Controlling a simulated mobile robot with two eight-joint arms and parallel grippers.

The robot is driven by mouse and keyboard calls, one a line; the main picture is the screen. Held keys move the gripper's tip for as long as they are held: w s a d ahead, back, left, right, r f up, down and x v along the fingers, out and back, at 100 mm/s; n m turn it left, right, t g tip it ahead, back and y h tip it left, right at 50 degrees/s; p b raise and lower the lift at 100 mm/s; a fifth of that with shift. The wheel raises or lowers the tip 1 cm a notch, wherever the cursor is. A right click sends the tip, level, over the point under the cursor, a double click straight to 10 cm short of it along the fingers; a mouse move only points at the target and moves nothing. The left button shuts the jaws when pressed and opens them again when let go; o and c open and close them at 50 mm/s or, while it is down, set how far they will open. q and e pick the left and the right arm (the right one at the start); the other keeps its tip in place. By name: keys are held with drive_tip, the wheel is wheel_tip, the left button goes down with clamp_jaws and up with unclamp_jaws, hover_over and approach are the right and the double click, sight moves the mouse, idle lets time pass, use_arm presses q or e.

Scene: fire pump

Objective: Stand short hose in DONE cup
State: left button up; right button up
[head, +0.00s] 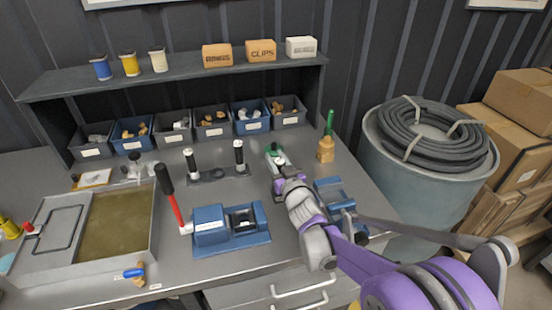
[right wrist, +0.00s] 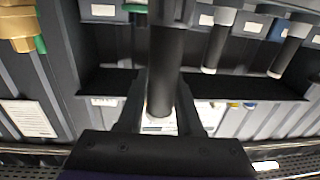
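My right gripper (head: 279,167) is over the back right of the bench, beside a small green and white item (head: 274,152) that my gripper partly covers. I cannot read a DONE label on it. In the right wrist view my gripper's fingers (right wrist: 160,105) stand on both sides of a dark hose piece (right wrist: 163,75) and seem closed on it. Its lower end is hard to make out in the head view. Two black hoses with white ends, one on the left (head: 190,162) and one on the right (head: 239,155), stand upright in a dark holder (head: 216,175). My left gripper is not in view.
A blue vise-like fixture (head: 231,228) with a red-and-black lever (head: 168,195) is in front. A wooden block with a green tool (head: 326,150) stands to the right of the gripper. Parts bins (head: 212,132) line the back under a shelf (head: 180,75). A shallow tray (head: 120,225) is left.

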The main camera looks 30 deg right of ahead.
drive_tip(key=o, duration=0.3)
drive_tip(key=shift+o, duration=0.2)
drive_tip(key=shift+r, duration=0.1)
drive_tip(key=shift+r, duration=0.2)
drive_tip(key=s+a, duration=0.1)
drive_tip(key=s, duration=1.1)
drive_tip(key=shift+a, duration=0.4)
drive_tip(key=s+a+g+p, duration=0.1)
drive_tip(key=s+a+f+m+g+p, duration=0.1)
drive_tip(key=s+g+p, duration=0.1)
drive_tip(key=s+g+h+p, duration=0.1)
drive_tip(key=s+g, duration=0.1)
drive_tip(key=shift+s+a+f, duration=0.25)
drive_tip(key=shift+a+f, duration=0.15)
drive_tip(key=s+a+f+n+g+y+p, duration=0.2)
drive_tip(key=s+a+g, duration=0.4)
drive_tip(key=s+a, duration=0.3)
wheel_tip(320, 180, down, 2)
drive_tip(key=shift+s+a+g+y+p, duration=0.2)
drive_tip(key=shift+s+g+y+p, duration=0.2)
drive_tip(key=shift+s+y+p, duration=0.6)
